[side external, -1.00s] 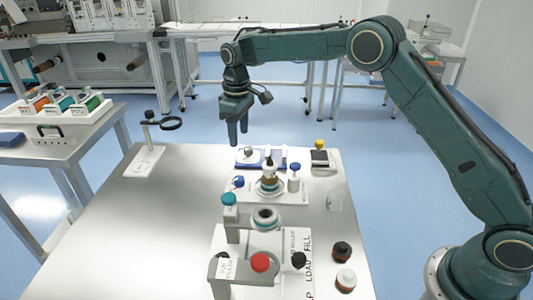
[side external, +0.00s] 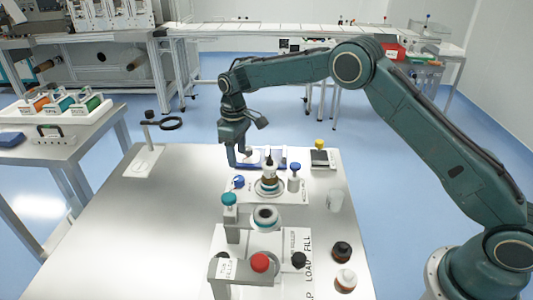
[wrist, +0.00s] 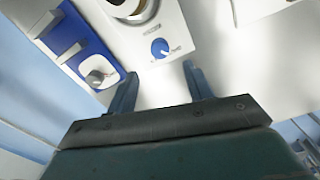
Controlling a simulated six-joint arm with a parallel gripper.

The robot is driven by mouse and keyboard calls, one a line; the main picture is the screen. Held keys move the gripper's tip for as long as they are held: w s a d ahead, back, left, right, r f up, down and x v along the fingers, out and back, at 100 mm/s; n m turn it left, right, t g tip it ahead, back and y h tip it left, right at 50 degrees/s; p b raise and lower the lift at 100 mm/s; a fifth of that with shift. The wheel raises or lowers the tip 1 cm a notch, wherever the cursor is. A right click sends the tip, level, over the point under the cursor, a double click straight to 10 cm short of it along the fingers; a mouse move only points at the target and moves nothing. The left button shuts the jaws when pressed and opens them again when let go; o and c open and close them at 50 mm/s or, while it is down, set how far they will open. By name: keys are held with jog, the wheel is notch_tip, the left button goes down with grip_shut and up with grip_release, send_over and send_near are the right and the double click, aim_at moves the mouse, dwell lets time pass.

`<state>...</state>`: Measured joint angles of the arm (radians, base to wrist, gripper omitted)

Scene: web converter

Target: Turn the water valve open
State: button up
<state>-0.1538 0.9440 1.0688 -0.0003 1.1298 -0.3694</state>
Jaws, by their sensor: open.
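A small blue knob, which I take to be the water valve (side external: 238,182), sits on the left part of a white plate (side external: 298,197) on the steel table. In the wrist view the knob (wrist: 160,48) is round with a pale pointer mark, and its printed label is too blurred to read. My gripper (side external: 238,160) points down, above and behind the knob in the side view. In the wrist view its two fingers (wrist: 160,74) are spread and empty, with the knob just beyond the gap between their tips. Nothing visibly touches the knob.
A blue tray (wrist: 72,48) lies close to the left finger in the wrist view. A round-based fitting (side external: 269,186) and a blue-capped bottle (side external: 294,178) stand right of the knob. A teal-topped post (side external: 229,203) stands in front. The table's left side is mostly clear.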

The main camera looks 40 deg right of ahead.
aim_at(239, 178)
notch_tip(239, 178, down, 9)
jog(key=shift+r, duration=0.1)
dwell(0.4)
jog(key=c, duration=1)
